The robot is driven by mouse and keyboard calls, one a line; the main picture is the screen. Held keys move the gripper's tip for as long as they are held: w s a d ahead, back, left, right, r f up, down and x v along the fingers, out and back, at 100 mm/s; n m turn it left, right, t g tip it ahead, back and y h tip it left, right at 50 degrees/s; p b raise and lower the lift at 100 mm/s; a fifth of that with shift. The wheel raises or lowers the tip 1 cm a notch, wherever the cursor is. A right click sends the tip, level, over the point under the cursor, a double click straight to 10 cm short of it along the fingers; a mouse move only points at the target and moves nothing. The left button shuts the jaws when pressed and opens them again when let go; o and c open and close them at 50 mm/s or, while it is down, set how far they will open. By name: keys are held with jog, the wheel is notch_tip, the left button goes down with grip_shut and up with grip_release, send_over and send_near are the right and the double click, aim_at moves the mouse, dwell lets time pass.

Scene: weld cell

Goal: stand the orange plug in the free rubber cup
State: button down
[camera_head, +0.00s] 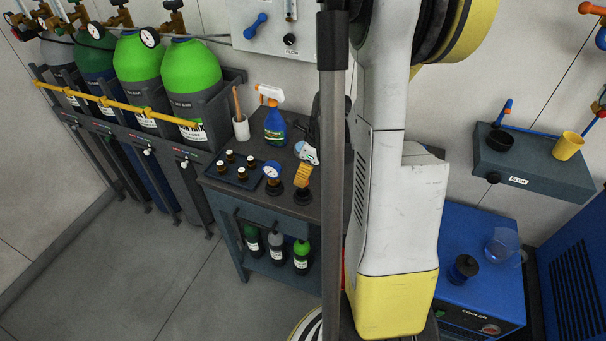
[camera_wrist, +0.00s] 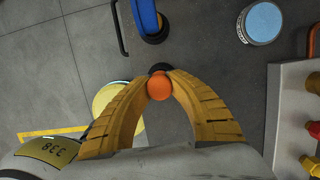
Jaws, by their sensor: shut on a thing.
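The orange plug (camera_wrist: 159,88) shows as a rounded orange end in the wrist view. My gripper (camera_wrist: 160,80) has its two yellow ribbed fingers closed on it. A dark round part sits just behind the plug, and I cannot tell whether it belongs to it. In the head view neither my gripper nor the plug is clearly visible. Black cups on the bench hold a gauge (camera_head: 272,171) and a yellow ribbed piece (camera_head: 303,175). A black round cup (camera_head: 500,140) sits on the wall shelf, and its inside looks dark. I cannot tell which cup is the free one.
The bench (camera_head: 222,186) also carries a spray bottle (camera_head: 275,128) and a tray of small bottles (camera_head: 243,183). A yellow cup (camera_head: 568,146) stands on the shelf. A black object (camera_head: 464,268) and a clear bowl (camera_head: 502,246) stand on the blue cooler (camera_head: 455,225). Gas cylinders line the left wall.

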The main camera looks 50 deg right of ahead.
jog(key=shift+f+b, duration=0.75)
jog(key=shift+f, duration=0.7)
jog(key=shift+s+f+b, duration=0.1)
jog(key=shift+f+b, duration=0.45)
jog(key=shift+b, duration=0.25)
dwell(0.3)
jog(key=c, duration=1.6)
grip_release()
jog(key=p+v, duration=0.8)
jog(key=v, duration=0.3)
